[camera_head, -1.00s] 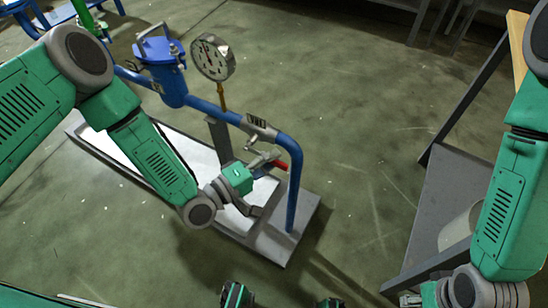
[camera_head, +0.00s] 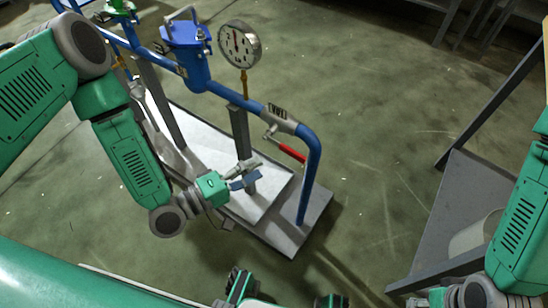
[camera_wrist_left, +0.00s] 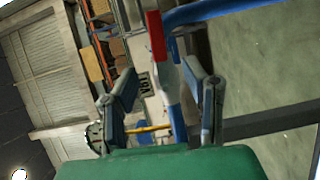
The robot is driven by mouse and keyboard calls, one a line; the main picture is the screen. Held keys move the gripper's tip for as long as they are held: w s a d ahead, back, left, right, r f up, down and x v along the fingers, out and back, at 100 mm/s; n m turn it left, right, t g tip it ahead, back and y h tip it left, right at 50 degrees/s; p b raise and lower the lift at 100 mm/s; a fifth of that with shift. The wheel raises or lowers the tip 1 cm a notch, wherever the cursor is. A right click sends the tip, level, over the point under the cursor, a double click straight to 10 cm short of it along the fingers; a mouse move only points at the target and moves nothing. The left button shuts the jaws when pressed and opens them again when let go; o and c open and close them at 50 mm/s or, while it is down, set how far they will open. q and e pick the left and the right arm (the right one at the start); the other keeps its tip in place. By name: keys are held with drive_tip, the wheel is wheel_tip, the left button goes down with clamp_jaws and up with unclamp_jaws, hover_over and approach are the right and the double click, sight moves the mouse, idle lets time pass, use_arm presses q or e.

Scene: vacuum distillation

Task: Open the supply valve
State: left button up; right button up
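The supply valve (camera_head: 283,122) is a grey body on the blue pipe. Its red handle (camera_head: 290,152) hangs below the pipe and slants down to the right. My left gripper (camera_head: 246,176) is below and left of the handle in the head view, apart from it. In the left wrist view the gripper's two fingers (camera_wrist_left: 168,88) are spread with no object gripped. The red handle (camera_wrist_left: 156,36) shows beyond the fingertips, nearer the left finger. My right arm is at the right edge; its gripper is mostly hidden at the bottom.
A pressure gauge (camera_head: 239,45) and a blue vessel (camera_head: 187,50) stand on the pipework. The blue pipe (camera_head: 312,180) drops to a grey skid base (camera_head: 285,238) on the floor. A grey cart (camera_head: 455,215) holding a pale container stands right. Floor between is clear.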

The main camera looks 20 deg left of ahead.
use_arm(q)
drive_tip(key=shift+v, duration=1.25)
drive_tip(key=shift+d, duration=0.1)
drive_tip(key=s+f+m+g+y+p, duration=0.3)
drive_tip(key=s+f+m+g+y, duration=0.2)
drive_tip(key=s+m+g, duration=0.15)
drive_tip(key=s+a+r+m+g+y+p, duration=0.2)
drive_tip(key=s+a+g+y, duration=0.4)
drive_tip(key=s+a, duration=0.4)
drive_tip(key=shift+a+r+m+y+p, duration=0.3)
drive_tip(key=shift+a+m+y, duration=0.25)
drive_tip(key=shift+a, duration=0.6)
